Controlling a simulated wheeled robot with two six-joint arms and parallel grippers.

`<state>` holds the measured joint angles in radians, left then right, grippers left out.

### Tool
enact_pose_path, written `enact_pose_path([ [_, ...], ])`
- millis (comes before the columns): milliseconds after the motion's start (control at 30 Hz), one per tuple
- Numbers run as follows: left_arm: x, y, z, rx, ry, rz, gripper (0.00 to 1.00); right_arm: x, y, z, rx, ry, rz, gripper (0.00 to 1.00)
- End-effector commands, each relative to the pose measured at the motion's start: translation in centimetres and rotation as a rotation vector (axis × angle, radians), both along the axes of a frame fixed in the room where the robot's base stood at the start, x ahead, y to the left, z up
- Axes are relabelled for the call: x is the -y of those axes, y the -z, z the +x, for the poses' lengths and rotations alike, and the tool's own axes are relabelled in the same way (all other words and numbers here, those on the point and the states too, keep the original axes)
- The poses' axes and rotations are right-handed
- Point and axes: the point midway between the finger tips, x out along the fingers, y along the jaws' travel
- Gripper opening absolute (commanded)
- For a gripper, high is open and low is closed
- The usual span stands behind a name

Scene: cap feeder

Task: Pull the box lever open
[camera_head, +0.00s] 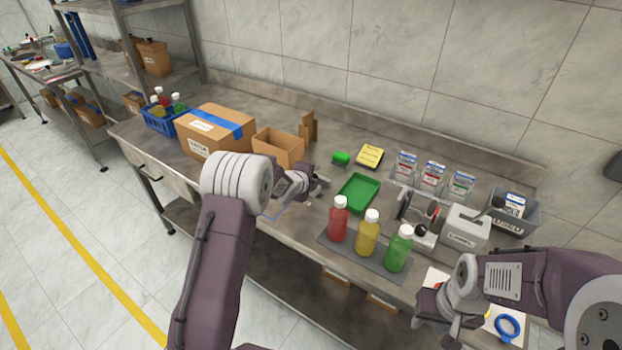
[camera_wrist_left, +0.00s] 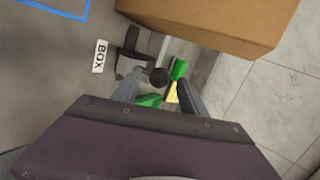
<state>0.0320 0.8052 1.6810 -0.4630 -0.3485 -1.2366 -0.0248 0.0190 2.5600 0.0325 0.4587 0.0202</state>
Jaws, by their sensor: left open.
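In the left wrist view, a box lever (camera_wrist_left: 158,76) with a round black knob stands on a dark bracket beside a white label reading BOX (camera_wrist_left: 100,56). My left gripper (camera_wrist_left: 160,88) is open. Its two grey fingers appear on either side of the knob, with no clear contact; depth is hard to tell. In the head view, my left gripper (camera_head: 314,188) is over the bench's front area, below the open cardboard box (camera_head: 278,148), and its wrist hides the lever. My right gripper (camera_head: 452,328) is at the lower right near the bench front; its fingers are unclear.
A taped carton (camera_head: 215,132) stands at the left of the bench. A green tray (camera_head: 359,193) lies right of my left gripper, with red (camera_head: 338,220), yellow (camera_head: 367,233) and green (camera_head: 398,250) bottles in front. A white device (camera_head: 465,228) stands farther right. Blue tape marks the surface.

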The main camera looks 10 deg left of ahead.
Motion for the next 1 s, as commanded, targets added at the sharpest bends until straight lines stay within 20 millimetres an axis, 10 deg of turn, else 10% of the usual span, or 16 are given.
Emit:
enact_pose_path([
  [500,-0.9,-4.8,-6.9,0.003,0.002,0.001,0.5,0.0,1.0,0.0,0.0,0.0,0.0,0.37],
  [1000,-0.8,-5.3,-7.1,0.006,0.006,0.0,0.5,0.0,0.8,0.0,0.0,0.0,0.0,0.37],
])
